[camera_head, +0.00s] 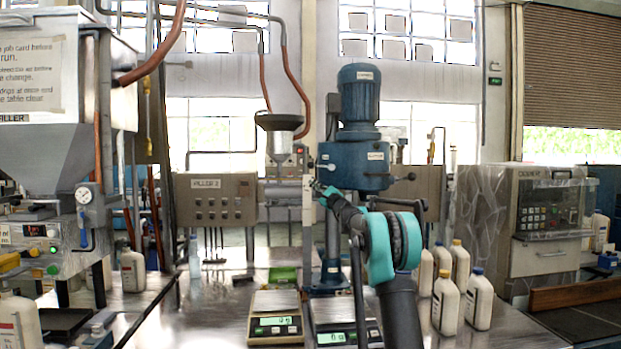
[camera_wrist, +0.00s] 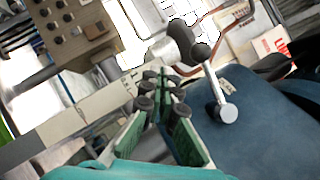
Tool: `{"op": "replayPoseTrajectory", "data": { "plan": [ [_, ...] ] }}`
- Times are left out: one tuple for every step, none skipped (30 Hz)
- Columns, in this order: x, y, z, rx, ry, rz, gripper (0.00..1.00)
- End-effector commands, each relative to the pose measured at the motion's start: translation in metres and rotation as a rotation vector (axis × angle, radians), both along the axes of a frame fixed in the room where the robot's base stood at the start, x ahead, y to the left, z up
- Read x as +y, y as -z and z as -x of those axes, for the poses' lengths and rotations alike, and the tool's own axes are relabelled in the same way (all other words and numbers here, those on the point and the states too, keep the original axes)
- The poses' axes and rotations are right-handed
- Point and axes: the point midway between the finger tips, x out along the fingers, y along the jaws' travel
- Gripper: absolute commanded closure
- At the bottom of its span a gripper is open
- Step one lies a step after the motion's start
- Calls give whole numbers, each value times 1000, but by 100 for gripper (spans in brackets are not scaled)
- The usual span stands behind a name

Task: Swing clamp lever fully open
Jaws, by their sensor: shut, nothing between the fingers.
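A metal lever (camera_wrist: 213,80) with a black ball knob and a silver hub stands on the curved blue machine housing (camera_wrist: 262,130) in the wrist view. The housing looks like the blue mixer head (camera_head: 350,165) under the motor in the head view. My gripper (camera_wrist: 163,78) has green fingers with black pads, and its tips are together with nothing between them. The tips are left of the lever and appear apart from it. In the head view my gripper (camera_head: 318,186) is small at the left side of the mixer head, partly hidden by my arm.
Two scales (camera_head: 275,326) stand on the bench below the mixer. White bottles (camera_head: 446,302) stand right of my arm. A control panel labelled FILLER 2 (camera_head: 215,199) and a funnel (camera_head: 279,122) are left of the mixer. A motor (camera_head: 358,95) sits on top.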

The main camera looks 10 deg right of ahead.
Motion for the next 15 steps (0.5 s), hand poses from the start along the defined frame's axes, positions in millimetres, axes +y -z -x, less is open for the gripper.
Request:
{"op": "replayPoseTrajectory", "data": {
  "plan": [
    [-1, 5, 12, 0, 0, 0, 100],
    [-2, 9, 18, 0, 0, 0, 100],
    [-3, 14, 25, -1, 1, -1, 100],
    [-4, 18, 30, -1, 1, -1, 100],
    [-4, 21, 35, -1, 1, -1, 100],
    [-5, 25, 42, -1, 1, -1, 100],
    [-6, 28, 46, -1, 1, -1, 100],
    [-6, 31, 51, -1, 1, -1, 100],
    [-7, 34, 56, -1, 1, -1, 100],
    [-7, 37, 59, -1, 1, -1, 100],
    [-8, 39, 62, -1, 1, -1, 100],
    [-8, 41, 66, -1, 1, -1, 100],
    [-8, 42, 68, -1, 1, -1, 100],
    [-9, 44, 70, -1, 1, -1, 100],
    [-9, 45, 72, 0, 0, 0, 100]
  ]
}}
